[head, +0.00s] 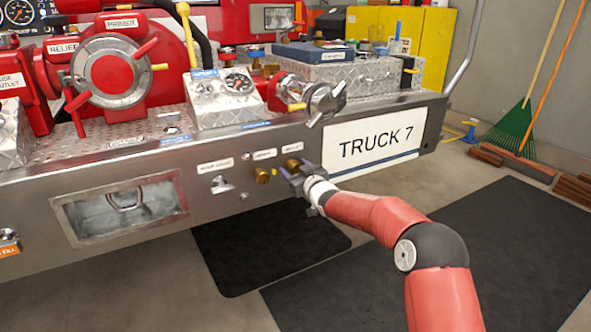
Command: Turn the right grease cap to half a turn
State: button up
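Two brass grease caps sit on the steel bumper's front face, under small white labels. The left cap (262,176) is in plain view. The right cap (293,163) shows only in part, with my gripper (293,170) in front of it. The gripper's grey fingers reach to the bumper face on both sides of the right cap, with a gap between them. I cannot tell whether they touch the cap. The cap's turn angle is too small to read, and its lower part is hidden by the gripper.
The bumper (230,200) carries a TRUCK 7 plate (375,140) just right of my gripper. A silver-handled valve (325,100) juts out above it. A recessed box (125,208) is at left. The floor in front has dark mats (450,240).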

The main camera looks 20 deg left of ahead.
jog(key=shift+r, duration=0.1)
jog(key=b+v, duration=0.1)
jog(key=v, duration=0.7)
dwell(0.5)
